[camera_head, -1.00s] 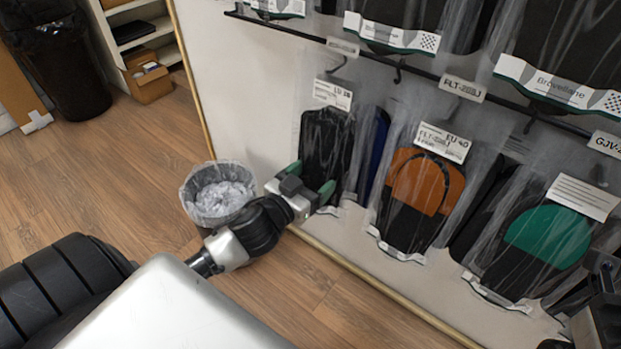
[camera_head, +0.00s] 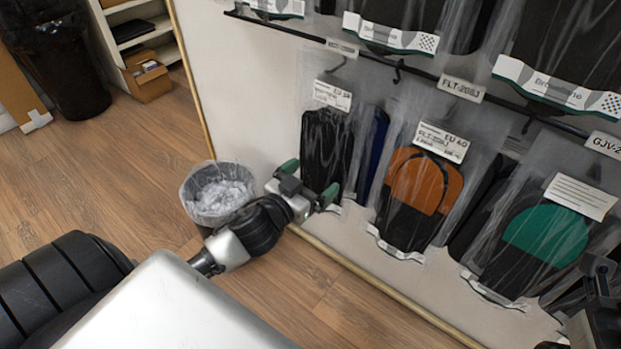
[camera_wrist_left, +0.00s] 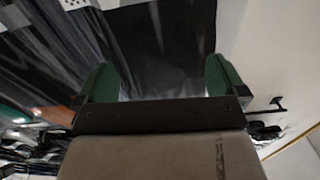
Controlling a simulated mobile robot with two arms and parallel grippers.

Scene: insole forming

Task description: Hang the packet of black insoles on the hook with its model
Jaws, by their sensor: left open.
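The packet of black insoles (camera_head: 325,145) is a clear bag with a white label at its top. It hangs upright at the left end of the rail (camera_head: 390,65), below a model tag (camera_head: 342,48). The top of its hook is partly hidden by the bag. My left gripper (camera_head: 310,180) is open at the packet's lower part, its green fingertips on either side. In the left wrist view the black packet (camera_wrist_left: 150,45) shows beyond and between the spread fingers. A dark part of my right arm shows at the lower right edge; its jaws are unclear.
A packet with orange and black insoles (camera_head: 424,185) and one with green and black insoles (camera_head: 548,238) hang to the right. More packets (camera_head: 390,25) hang above. A bin with a clear liner (camera_head: 217,192) stands on the floor left of the gripper.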

